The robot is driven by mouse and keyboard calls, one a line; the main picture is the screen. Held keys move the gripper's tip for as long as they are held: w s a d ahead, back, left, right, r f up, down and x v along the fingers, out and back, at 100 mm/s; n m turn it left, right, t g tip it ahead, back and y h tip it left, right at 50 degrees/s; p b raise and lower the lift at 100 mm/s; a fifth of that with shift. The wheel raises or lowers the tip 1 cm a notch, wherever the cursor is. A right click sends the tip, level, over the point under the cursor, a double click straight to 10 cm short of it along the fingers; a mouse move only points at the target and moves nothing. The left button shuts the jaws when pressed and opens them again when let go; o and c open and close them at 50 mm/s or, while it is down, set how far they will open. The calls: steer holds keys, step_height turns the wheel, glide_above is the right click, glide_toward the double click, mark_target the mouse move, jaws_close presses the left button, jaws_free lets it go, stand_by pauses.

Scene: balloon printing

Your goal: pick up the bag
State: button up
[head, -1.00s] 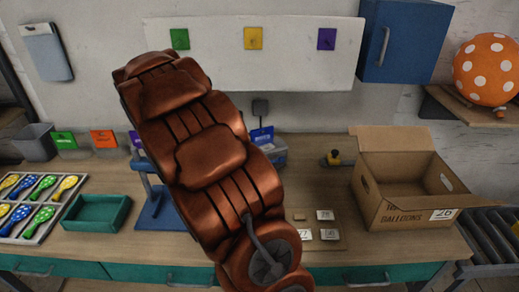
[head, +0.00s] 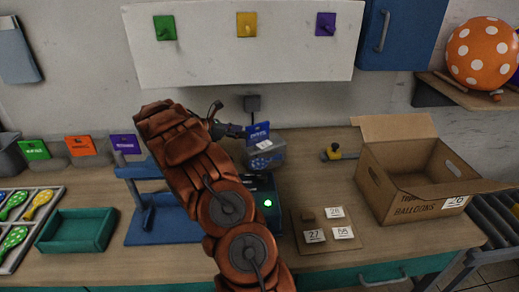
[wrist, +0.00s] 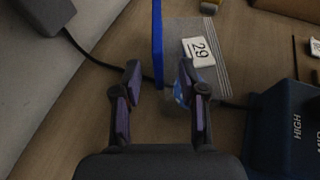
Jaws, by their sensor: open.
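The bag (wrist: 208,32) is a clear plastic bag with a white label reading 29, just beyond the fingers in the wrist view. A blue upright card stands edge-on at its left side. In the head view the bag (head: 266,156) shows blue-tinted behind the dark box, below the blue card. My gripper (wrist: 160,76) is open, its fingers on either side of the card's line. In the head view my gripper (head: 226,129) is left of the card, partly hidden by my arm. I cannot tell whether a finger touches the bag.
A dark blue box (head: 262,190) with a green light is close to the right. A blue press stand (head: 155,220) is left of my arm. A cardboard box (head: 410,195), a board with numbered tiles (head: 325,244) and a teal tray (head: 77,230) share the table.

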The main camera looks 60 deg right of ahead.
mark_target(254, 131)
steer(key=shift+p+x, duration=1.35)
steer(key=shift+x, duration=2.15)
steer(key=shift+w, duration=0.15)
jaws_close()
